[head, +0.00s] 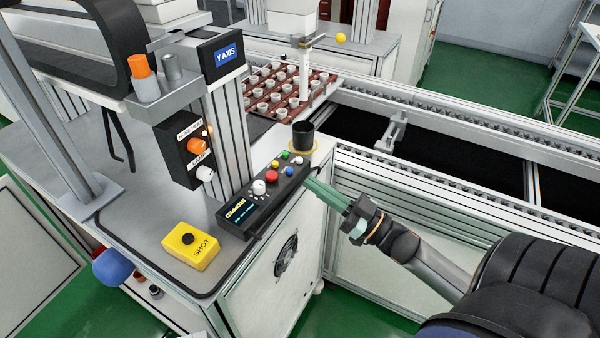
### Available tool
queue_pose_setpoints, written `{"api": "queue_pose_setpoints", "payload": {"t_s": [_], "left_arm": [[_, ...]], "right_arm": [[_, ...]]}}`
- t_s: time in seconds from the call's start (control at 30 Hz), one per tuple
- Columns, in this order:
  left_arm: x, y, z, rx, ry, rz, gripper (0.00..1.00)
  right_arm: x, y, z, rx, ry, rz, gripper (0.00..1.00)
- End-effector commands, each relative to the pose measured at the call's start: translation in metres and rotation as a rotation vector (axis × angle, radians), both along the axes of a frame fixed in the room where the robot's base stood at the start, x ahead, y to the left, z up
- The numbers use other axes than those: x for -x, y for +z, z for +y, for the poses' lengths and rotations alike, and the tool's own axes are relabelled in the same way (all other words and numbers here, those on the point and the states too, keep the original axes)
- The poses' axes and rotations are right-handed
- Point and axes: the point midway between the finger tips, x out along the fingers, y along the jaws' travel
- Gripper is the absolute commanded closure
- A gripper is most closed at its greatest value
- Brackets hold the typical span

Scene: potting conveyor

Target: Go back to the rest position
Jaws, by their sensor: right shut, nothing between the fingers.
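My right gripper (322,190) comes in from the right and is shut with nothing in it. Its green fingers point left, close to the right end of the black control panel (262,200) with colored buttons and a lit display. I cannot tell whether the fingertips touch the panel. My left gripper is not in view.
A yellow SHOT box (191,246) sits at the table's front. A black cup (303,136) stands behind the panel. A brown tray (318,82) with several white pots lies at the back. The conveyor (440,150) runs right. A Y AXIS column (228,130) rises left of the panel.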

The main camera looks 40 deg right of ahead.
Motion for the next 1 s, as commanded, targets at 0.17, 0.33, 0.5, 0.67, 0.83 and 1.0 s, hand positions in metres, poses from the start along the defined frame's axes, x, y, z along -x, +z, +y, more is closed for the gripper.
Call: {"api": "queue_pose_setpoints", "payload": {"t_s": [0.17, 0.33, 0.5, 0.67, 0.83, 1.0], "left_arm": [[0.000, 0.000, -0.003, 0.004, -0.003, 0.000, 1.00], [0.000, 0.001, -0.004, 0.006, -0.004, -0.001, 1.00], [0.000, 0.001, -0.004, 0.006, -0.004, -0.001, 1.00], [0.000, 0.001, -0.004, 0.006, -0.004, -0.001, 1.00], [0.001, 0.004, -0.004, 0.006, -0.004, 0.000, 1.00], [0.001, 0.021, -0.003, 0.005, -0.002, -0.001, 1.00]], "right_arm": [[0.009, -0.003, -0.003, 0.000, 0.000, -0.001, 1.00], [0.009, -0.003, -0.004, 0.000, 0.000, -0.001, 1.00], [0.009, -0.003, -0.004, 0.000, 0.000, -0.001, 1.00], [0.009, -0.003, -0.003, 0.000, 0.000, -0.001, 1.00], [0.008, -0.009, -0.002, -0.002, -0.024, 0.027, 1.00], [0.009, -0.055, 0.015, 0.013, -0.160, 0.226, 1.00]]}}
